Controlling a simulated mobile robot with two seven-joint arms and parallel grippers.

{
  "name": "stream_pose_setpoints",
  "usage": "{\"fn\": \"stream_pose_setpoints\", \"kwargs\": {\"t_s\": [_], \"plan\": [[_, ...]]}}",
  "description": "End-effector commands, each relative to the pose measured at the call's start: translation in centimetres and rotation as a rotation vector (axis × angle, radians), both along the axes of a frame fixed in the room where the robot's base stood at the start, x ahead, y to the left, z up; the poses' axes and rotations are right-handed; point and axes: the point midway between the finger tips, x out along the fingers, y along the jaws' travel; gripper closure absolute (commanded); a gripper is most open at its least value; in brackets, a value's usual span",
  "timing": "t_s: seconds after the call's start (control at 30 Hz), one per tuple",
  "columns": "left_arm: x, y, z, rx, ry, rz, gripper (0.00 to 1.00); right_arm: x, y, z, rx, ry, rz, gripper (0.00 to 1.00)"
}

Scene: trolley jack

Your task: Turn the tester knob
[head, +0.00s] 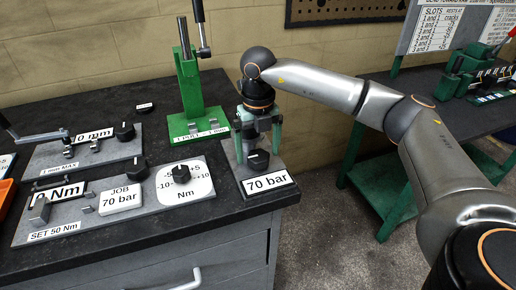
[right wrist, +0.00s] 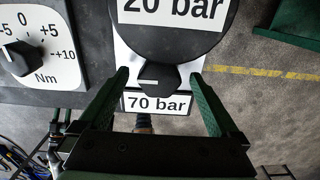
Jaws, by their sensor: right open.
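The black tester knob (head: 258,160) sits at the front right corner of the bench, just behind a white "70 bar" label (head: 267,182). In the right wrist view the knob (right wrist: 151,79) has a white pointer line lying roughly level. A round black gauge reading "20 bar" (right wrist: 172,12) stands beside it; my gripper hides this gauge in the head view. My right gripper (head: 258,142) is open and points down over the knob. In the right wrist view its green fingers (right wrist: 160,84) stand on either side of the knob, with gaps to both. My left gripper is not in view.
A white Nm dial with a black knob (head: 181,174) lies left of the tester, beside a "JOB 70 bar" card (head: 121,198). A green stand with a lever (head: 199,100) rises behind. A green-legged table (head: 390,180) stands right, across open floor.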

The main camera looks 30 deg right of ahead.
Motion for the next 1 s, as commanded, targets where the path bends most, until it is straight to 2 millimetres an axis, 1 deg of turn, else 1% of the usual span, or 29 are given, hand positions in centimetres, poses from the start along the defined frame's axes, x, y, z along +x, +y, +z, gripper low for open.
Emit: {"fn": "stream_pose_setpoints", "kwargs": {"t_s": [0.13,0.23,0.37,0.6,0.7,0.83,1.0], "plan": [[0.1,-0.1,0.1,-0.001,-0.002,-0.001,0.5,0.0,0.0,0.1,0.0,0.001,0.001,0.02],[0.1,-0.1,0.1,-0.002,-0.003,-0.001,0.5,0.0,0.1,1.0,0.002,-0.001,0.001,0.02],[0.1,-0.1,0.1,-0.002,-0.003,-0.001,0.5,0.1,0.1,3.4,0.001,-0.003,0.002,0.02],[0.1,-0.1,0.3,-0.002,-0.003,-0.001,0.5,0.1,0.1,8.7,0.001,-0.003,0.001,0.02],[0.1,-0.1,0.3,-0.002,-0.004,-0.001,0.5,0.0,0.1,10.4,0.0,-0.002,0.002,0.02],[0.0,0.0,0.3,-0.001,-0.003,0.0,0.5,0.0,0.0,11.9,0.001,-0.001,0.0,0.02],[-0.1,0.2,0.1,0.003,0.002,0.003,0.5,0.0,0.0,12.5,0.0,0.0,0.001,0.02]]}}
